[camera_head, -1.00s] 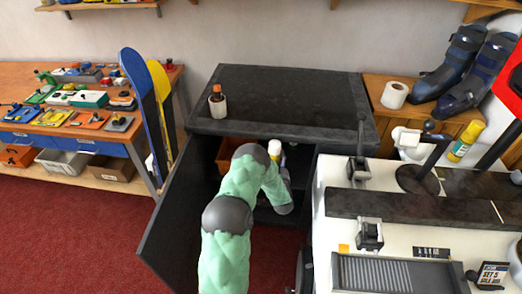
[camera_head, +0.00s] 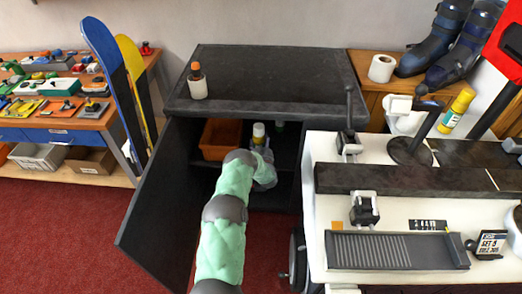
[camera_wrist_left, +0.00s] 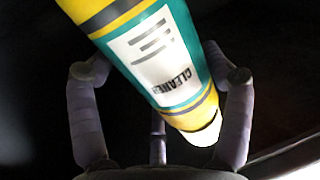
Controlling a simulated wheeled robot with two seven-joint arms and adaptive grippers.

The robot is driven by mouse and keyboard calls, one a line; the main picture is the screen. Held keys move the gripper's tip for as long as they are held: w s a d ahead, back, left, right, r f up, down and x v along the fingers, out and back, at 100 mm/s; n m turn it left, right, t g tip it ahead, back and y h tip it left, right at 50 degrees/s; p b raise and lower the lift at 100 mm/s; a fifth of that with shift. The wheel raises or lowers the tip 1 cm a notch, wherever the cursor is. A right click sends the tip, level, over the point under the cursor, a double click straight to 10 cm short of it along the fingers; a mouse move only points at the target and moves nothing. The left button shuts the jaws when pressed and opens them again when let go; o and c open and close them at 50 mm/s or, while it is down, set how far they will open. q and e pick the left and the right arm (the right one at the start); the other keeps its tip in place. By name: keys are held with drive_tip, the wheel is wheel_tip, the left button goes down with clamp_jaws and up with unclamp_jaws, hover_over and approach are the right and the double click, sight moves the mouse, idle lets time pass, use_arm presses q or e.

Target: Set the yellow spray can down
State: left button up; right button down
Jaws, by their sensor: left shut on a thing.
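The yellow spray can (camera_wrist_left: 160,60) fills the middle of the left wrist view, slanted there, with a white "CLEANER" label, teal bands and a pale end. My left gripper (camera_wrist_left: 160,76) is shut on it, with fingers on both sides. In the head view, my left arm reaches into the open black cabinet (camera_head: 265,108). The can's white-and-yellow top (camera_head: 258,132) shows just beyond my left gripper (camera_head: 262,158), which hides its lower part. I cannot tell whether the can touches the shelf. My right gripper is out of view.
An orange bin (camera_head: 219,139) stands inside the cabinet, left of the can. The open door (camera_head: 170,200) is on the left and the white bench (camera_head: 390,205) on the right. A bottle (camera_head: 197,82) stands on the cabinet top. Another yellow container (camera_head: 456,111) is on the bench.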

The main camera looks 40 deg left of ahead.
use_arm(q)
wheel_tip(320, 180, down, 6)
drive_tip(key=w+a+b, duration=0.2)
drive_tip(key=shift+r+b, duration=0.2)
drive_tip(key=shift+b, duration=0.2)
drive_tip(key=shift+f, duration=0.15)
drive_tip(key=o, duration=1.4)
drive_tip(key=shift+d+f, duration=0.1)
drive_tip(key=shift+s, duration=0.1)
